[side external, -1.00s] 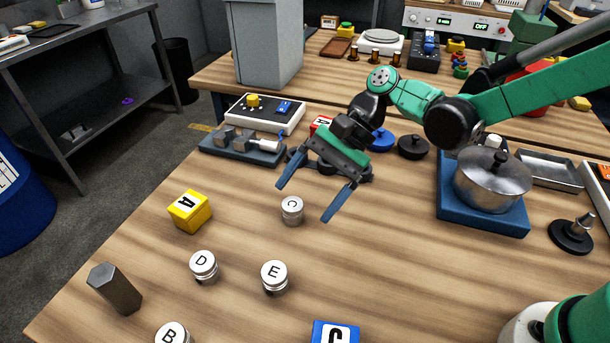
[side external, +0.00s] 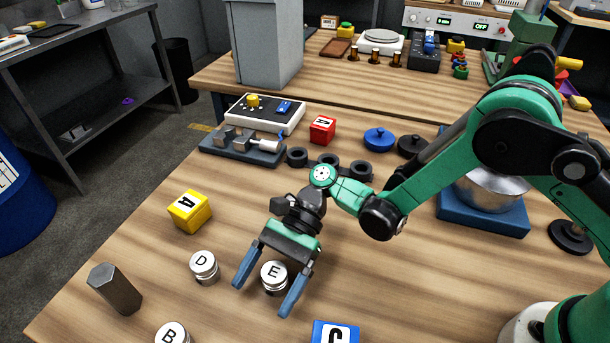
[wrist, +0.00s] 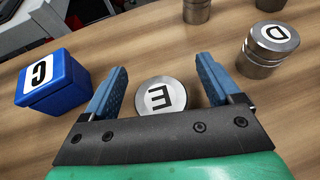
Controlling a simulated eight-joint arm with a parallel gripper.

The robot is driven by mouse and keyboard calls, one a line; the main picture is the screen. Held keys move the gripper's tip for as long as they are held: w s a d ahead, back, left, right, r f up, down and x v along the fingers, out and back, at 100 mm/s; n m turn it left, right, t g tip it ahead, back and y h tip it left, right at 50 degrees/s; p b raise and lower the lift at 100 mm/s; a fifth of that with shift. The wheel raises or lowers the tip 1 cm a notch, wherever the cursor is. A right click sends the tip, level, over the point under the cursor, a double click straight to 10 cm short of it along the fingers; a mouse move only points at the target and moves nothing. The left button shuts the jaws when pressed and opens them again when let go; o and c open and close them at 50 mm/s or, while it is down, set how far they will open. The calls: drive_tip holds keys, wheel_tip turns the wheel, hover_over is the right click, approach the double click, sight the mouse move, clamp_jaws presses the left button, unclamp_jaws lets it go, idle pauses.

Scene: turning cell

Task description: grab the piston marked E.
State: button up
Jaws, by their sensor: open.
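The piston marked E (side external: 274,276) is a short silver cylinder standing upright on the wooden table, its letter facing up. In the wrist view the E piston (wrist: 162,97) sits between the two blue fingers, nearer the plate between them. My gripper (side external: 265,297) is open, with one finger to the left of the E piston and one to its right. Gaps show on both sides, so the fingers seem apart from it. In the wrist view my gripper (wrist: 160,72) covers the piston's near lower side.
Piston D (side external: 204,265) stands close to the left finger, and piston B (side external: 172,334) is at the front edge. A blue block (side external: 336,332) lies to the right front. A yellow block (side external: 190,211) and a dark hex post (side external: 116,288) are farther left. Black rings (side external: 330,164) lie behind.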

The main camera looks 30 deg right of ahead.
clamp_jaws()
idle(0.3)
drive_tip(key=shift+r, duration=0.1)
